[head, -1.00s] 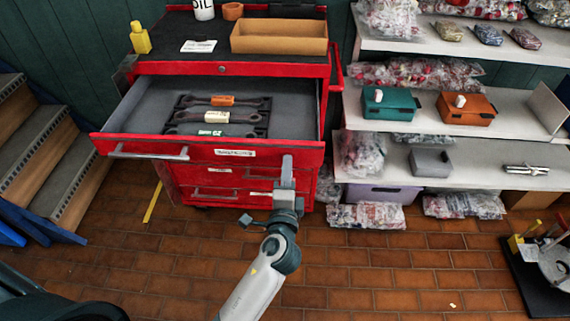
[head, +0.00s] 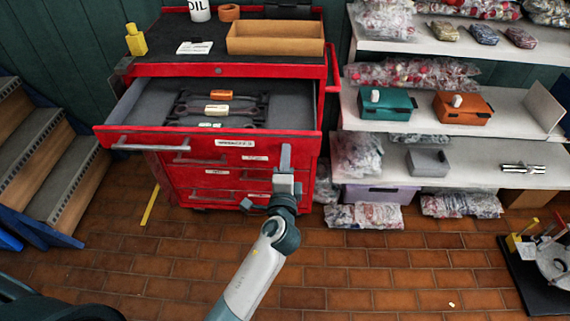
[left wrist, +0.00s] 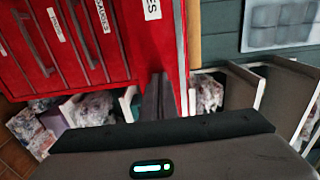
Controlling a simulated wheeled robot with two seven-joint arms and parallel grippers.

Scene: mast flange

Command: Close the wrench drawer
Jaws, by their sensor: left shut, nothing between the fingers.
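The wrench drawer (head: 195,143) is the top drawer of a red tool cabinet and stands partly open. Several wrenches with coloured labels lie in a dark holder (head: 262,112) inside it. A long metal handle (head: 150,146) runs along the left of its front. My left gripper (head: 285,150) is shut and empty, upright at the right part of the drawer front. It looks to be against the front, but contact is not clear. In the left wrist view the fingers (left wrist: 158,100) show before the red front (left wrist: 150,50). My right gripper is not in view.
The cabinet top holds an orange-brown tray (head: 277,38), a yellow bottle (head: 136,40) and an oil can (head: 199,10). Lower drawers (head: 215,180) look shut. White shelves (head: 510,155) stand at right, steps (head: 45,150) at left.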

